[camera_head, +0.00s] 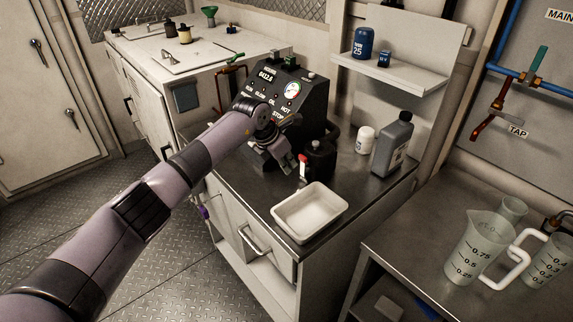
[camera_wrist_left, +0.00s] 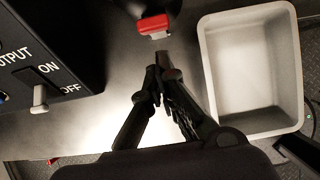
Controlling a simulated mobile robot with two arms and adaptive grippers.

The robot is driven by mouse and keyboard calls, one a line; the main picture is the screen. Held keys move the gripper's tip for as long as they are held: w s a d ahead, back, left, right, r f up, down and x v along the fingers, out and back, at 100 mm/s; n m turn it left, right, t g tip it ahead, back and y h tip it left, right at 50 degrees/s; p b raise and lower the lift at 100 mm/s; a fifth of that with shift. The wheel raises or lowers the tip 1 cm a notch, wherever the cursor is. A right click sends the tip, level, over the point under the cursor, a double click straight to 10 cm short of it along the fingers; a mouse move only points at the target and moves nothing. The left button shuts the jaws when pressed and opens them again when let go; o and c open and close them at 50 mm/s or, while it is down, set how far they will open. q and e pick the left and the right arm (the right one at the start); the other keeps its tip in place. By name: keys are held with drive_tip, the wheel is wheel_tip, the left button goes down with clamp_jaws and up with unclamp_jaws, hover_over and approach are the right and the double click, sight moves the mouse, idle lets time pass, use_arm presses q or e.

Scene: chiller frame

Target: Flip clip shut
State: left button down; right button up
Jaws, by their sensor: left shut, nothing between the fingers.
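A red clip (camera_wrist_left: 153,24) sits on the edge of a dark rounded body (camera_wrist_left: 150,5) at the top of the left wrist view, with a pale tip below it. In the head view the red clip (camera_head: 303,159) shows beside a black bottle-like container (camera_head: 320,160) on the dark counter. My left gripper (camera_head: 287,165) is close to the clip, on its left in the head view. In the left wrist view its fingers (camera_wrist_left: 163,70) are together and empty, just below the clip. Whether the fingertips touch the clip is unclear. My right gripper is not in view.
A white tray (camera_head: 309,230) stands at the counter's front, right of the fingers in the wrist view. A black control box (camera_head: 288,100) stands behind. A grey bottle (camera_head: 391,145) and white jar (camera_head: 365,139) stand to the right. Measuring jugs (camera_head: 475,248) are on the right-hand table.

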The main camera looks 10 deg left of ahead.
use_arm(q)
drive_tip(key=shift+s+a+r+p, duration=0.15)
drive_tip(key=shift+r+p, duration=0.25)
drive_tip(key=shift+r, duration=0.55)
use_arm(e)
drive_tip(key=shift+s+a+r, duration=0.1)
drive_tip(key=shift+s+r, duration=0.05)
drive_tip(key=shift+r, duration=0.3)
use_arm(q)
drive_tip(key=shift+r, duration=0.1)
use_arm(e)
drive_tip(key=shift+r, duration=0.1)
use_arm(q)
drive_tip(key=w+d+r+p+v, duration=0.1)
drive_tip(key=p+v, duration=0.4)
drive_tip(key=v, duration=0.4)
drive_tip(key=shift+r, duration=0.25)
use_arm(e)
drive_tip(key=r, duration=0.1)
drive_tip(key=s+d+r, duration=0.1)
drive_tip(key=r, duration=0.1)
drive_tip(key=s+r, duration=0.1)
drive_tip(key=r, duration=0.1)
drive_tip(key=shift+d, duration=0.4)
use_arm(q)
drive_tip(key=shift+w, duration=0.15)
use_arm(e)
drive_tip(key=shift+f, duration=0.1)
